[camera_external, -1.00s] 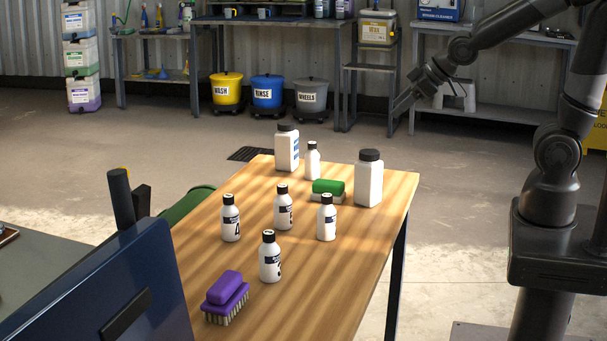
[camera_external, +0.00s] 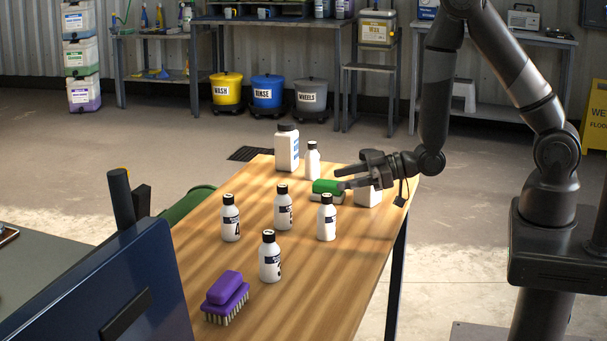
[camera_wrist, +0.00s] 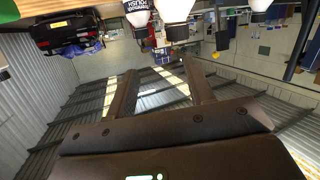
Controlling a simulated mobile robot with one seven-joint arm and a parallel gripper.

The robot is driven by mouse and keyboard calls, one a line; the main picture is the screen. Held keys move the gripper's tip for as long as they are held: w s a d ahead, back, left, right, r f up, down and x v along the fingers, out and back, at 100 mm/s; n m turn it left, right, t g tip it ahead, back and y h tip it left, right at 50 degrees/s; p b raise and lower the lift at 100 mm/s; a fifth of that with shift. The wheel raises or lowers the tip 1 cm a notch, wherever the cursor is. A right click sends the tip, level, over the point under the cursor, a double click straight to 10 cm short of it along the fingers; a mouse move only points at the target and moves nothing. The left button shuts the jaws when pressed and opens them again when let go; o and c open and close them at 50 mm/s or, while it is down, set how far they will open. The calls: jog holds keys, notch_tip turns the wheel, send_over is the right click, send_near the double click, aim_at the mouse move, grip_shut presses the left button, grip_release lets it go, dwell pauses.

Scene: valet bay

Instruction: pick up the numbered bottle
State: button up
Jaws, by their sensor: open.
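Several small white bottles with black caps and dark labels stand upright on the wooden table: a left one (camera_external: 230,222) whose label mark looks like an A or 4, a middle one (camera_external: 283,212), a right one (camera_external: 327,222), and a front one (camera_external: 270,262). The other marks are too small to read surely, so I cannot tell which is the numbered bottle. My gripper (camera_external: 341,179) is open and empty, above the table's right side, behind the right bottle. In the wrist view, its fingers (camera_wrist: 160,72) are apart, with a bottle labelled polish (camera_wrist: 136,12) at the top edge.
A green-topped block (camera_external: 327,187) lies close to my gripper. A large labelled bottle (camera_external: 287,150) and a small one (camera_external: 312,162) stand at the back. A purple brush (camera_external: 226,295) lies in front.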

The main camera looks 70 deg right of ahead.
aim_at(327, 195)
jog(key=s+a+f+t+y, duration=0.1)
jog(key=s+f+t, duration=0.1)
jog(key=s+f, duration=0.15)
jog(key=shift+m, duration=0.5)
jog(key=x, duration=0.8)
jog(key=shift+a, duration=0.1)
jog(key=shift+c, duration=0.2)
grip_shut()
